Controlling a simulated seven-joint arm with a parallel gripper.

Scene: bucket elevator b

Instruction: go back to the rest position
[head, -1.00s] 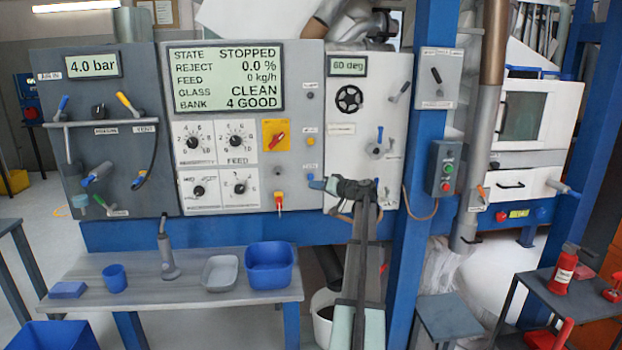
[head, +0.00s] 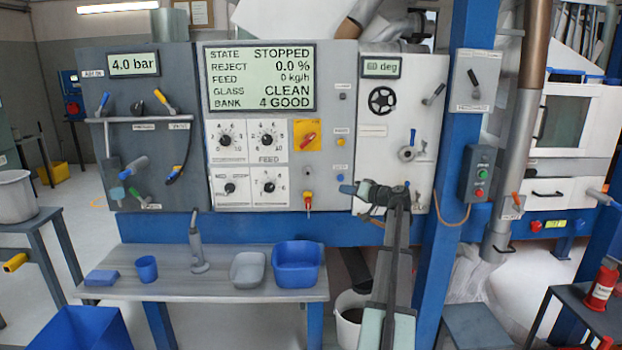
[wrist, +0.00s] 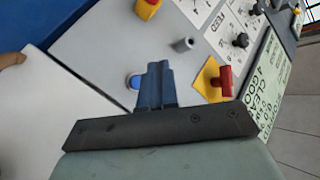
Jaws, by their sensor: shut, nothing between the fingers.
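My gripper (head: 349,189) is in front of the lower part of the control panels, at the far end of my arm in the head view. Its blue-grey fingers (wrist: 155,85) are together and empty in the wrist view. In that view they overlap the grey panel (wrist: 115,65) near a blue button (wrist: 133,82) and a red switch on a yellow plate (wrist: 218,80). I cannot tell the exact gap to the panel.
A bench (head: 210,288) below holds a blue cup (head: 146,268), a grey tray (head: 248,269) and a blue bin (head: 297,264). A blue post (head: 452,200) with a button box (head: 478,174) stands right of my arm. A grey pot (head: 14,197) is at left.

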